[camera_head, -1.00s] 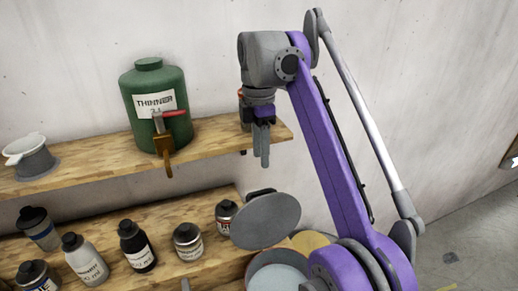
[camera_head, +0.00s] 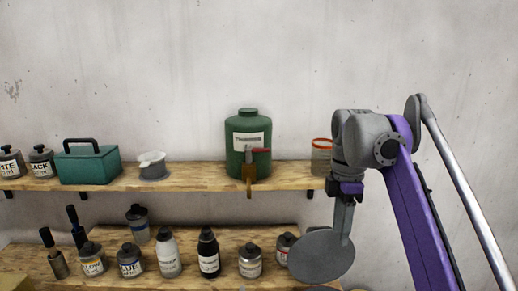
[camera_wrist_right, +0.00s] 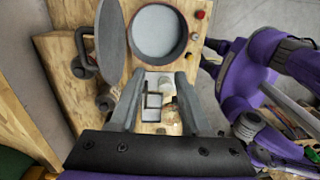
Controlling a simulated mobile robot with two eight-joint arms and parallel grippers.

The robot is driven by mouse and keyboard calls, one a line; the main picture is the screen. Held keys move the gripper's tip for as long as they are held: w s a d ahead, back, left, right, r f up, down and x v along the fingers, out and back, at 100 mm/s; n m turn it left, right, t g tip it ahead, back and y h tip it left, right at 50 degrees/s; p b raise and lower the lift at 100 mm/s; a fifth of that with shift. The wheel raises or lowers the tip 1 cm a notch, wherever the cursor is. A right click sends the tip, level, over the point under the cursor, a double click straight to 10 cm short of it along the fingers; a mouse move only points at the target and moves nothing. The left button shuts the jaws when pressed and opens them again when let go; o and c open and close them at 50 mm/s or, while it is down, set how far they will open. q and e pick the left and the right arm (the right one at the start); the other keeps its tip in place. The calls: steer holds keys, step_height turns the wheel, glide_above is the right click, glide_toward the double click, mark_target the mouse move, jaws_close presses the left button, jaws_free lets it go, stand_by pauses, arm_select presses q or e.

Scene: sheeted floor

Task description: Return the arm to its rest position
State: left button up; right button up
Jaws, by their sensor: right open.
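My right arm, purple and grey, comes in from the right in the head view. Its gripper (camera_head: 342,232) hangs fingers down in front of the right end of the upper shelf. In the wrist view the two grey fingers (camera_wrist_right: 160,78) stand apart with nothing gripped between them. A round grey lid (camera_head: 320,257) shows just below the fingertips in the head view. In the wrist view the lid (camera_wrist_right: 111,32) is tilted beside an open round pot (camera_wrist_right: 158,35), apart from the fingers. My left gripper is not in view.
The upper shelf (camera_head: 205,182) holds a green thinner jug (camera_head: 249,165) with a red-handled tool before it, a teal box (camera_head: 88,166), a grey cup (camera_head: 152,170) and an orange-rimmed jar (camera_head: 321,157). Several paint bottles stand on the lower shelf (camera_head: 200,278). The wall above is clear.

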steer(key=s+f+m+t, duration=0.3)
steer(key=s+f+m, duration=0.6)
steer(key=f, duration=0.5)
steer(key=s+f+m+t, duration=0.4)
steer(key=s+f+m, duration=0.5)
steer(key=f, duration=0.6)
steer(key=shift+s, duration=0.6)
steer(key=shift+a, duration=0.1)
